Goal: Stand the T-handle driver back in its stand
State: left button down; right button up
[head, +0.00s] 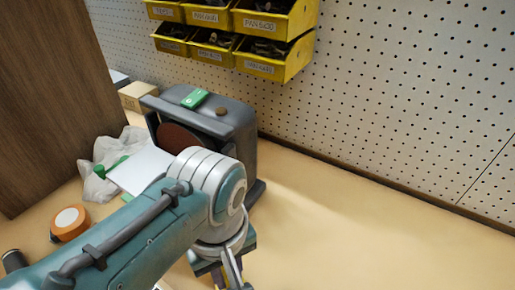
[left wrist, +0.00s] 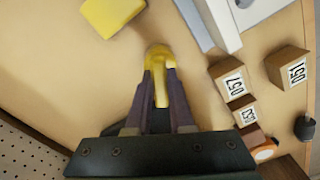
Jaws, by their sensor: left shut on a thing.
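My left gripper (left wrist: 160,76) is shut on a yellow piece (left wrist: 157,55), which looks like the handle of the T-handle driver. The piece lies between the two dark fingers, its rounded end just past their tips. The rest of the driver is hidden from the wrist camera. In the head view my left arm comes in from the lower left, and its gripper (head: 228,271) is partly cut off at the bottom edge, so the held piece does not show clearly there. I cannot make out the driver's stand for certain in either view. My right gripper is not in view.
Orange tape (head: 69,222) and a plastic bag (head: 95,186) lie left. The bench's right is clear.

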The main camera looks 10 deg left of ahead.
pick_arm(q)
jog(key=shift+f, duration=0.4)
dwell(0.3)
jog(key=shift+c, duration=2.4)
grip_release()
jog(key=shift+r, duration=0.1)
notch_tip(320, 180, up, 7)
jog(key=p, duration=0.7)
